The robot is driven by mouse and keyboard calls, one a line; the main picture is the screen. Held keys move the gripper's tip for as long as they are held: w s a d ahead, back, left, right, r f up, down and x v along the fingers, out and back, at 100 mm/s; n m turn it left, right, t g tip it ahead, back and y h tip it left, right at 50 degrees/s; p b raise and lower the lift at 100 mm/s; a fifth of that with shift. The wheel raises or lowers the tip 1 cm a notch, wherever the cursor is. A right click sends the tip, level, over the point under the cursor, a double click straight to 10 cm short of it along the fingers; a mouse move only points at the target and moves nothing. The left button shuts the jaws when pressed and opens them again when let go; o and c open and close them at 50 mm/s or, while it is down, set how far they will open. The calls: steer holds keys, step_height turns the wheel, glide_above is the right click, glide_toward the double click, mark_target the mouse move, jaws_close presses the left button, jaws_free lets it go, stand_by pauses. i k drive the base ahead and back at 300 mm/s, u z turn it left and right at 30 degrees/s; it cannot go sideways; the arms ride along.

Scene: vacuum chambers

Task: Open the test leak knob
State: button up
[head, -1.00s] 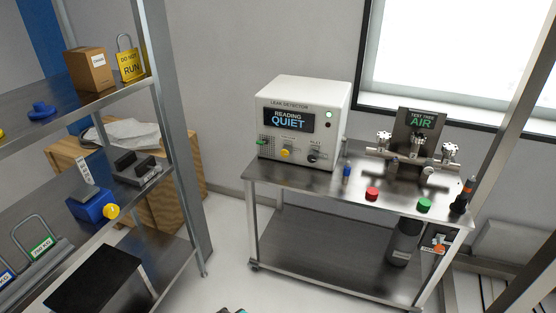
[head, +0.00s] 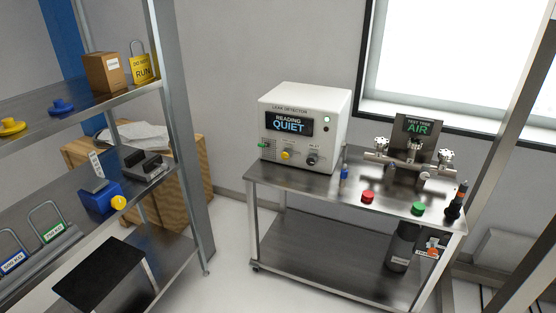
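A metal valve assembly (head: 405,161) stands on the right of the steel cart, in front of a dark sign (head: 418,128) reading "TEST TREE AIR". It carries a left silver knob (head: 382,143), a right silver knob (head: 446,155) and a middle knob (head: 415,143). A white round part (head: 424,175) faces forward, low on the right. No readable label tells which one is the test leak knob, and I cannot tell whether any is open. The leak detector (head: 305,112), a white box left of the tree, displays "READING QUIET". My gripper is not in view.
The cart top (head: 300,186) also holds a blue-capped item (head: 344,174), a red button (head: 367,196) and a green button (head: 418,208). A dark cylinder (head: 401,246) stands on its lower shelf. Metal shelving (head: 168,120) is at left. Floor between is clear.

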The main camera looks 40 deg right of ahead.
mark_target(285, 155)
steer(key=z, duration=0.15)
steer(key=i, duration=0.95)
steer(key=u, duration=0.1)
